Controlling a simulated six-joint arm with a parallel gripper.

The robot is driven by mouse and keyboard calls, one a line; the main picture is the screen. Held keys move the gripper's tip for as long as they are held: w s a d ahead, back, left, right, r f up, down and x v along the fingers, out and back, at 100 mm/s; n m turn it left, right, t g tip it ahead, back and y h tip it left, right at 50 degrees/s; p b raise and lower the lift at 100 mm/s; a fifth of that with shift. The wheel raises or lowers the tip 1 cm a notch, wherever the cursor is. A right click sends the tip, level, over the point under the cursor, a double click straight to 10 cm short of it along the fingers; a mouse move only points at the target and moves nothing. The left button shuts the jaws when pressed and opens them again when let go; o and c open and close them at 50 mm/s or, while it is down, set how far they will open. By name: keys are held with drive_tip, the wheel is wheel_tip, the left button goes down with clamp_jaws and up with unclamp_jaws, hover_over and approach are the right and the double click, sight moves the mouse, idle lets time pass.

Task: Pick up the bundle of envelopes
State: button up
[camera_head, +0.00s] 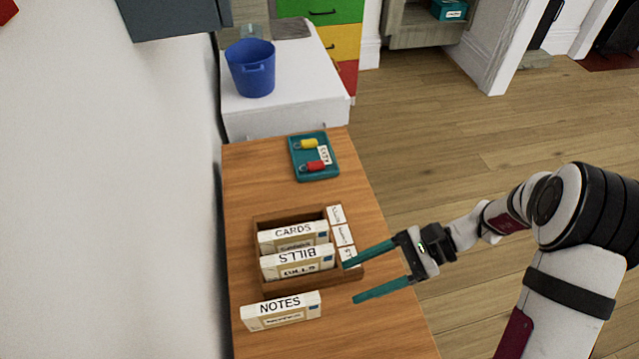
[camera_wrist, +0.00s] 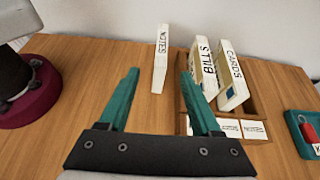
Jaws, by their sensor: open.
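Three bundles of envelopes with labels are in view. The one marked NOTES (camera_head: 281,311) stands on the wooden table in front of the box; it also shows in the wrist view (camera_wrist: 160,62), ahead of and between my fingers. The bundles marked BILLS (camera_head: 298,263) and CARDS (camera_head: 292,237) stand in the wooden box (camera_head: 342,280); in the wrist view, BILLS (camera_wrist: 206,75) and CARDS (camera_wrist: 233,80) are right of NOTES. My gripper (camera_head: 372,274) is open and empty, its teal fingers pointing left, at the right of the box and NOTES. In the wrist view its fingertips (camera_wrist: 158,82) are apart.
A teal tray (camera_head: 315,173) with a yellow and a red tagged item lies behind the box. A blue bucket (camera_head: 251,70) stands on a white surface farther back. A wall runs along the left. The wooden table (camera_head: 255,190) is clear between box and tray.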

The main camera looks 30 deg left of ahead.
sight(282, 309)
drive_tip(key=x, duration=1.6)
drive_tip(key=shift+a+f, duration=0.2)
drive_tip(key=shift+f, duration=0.35)
clamp_jaws()
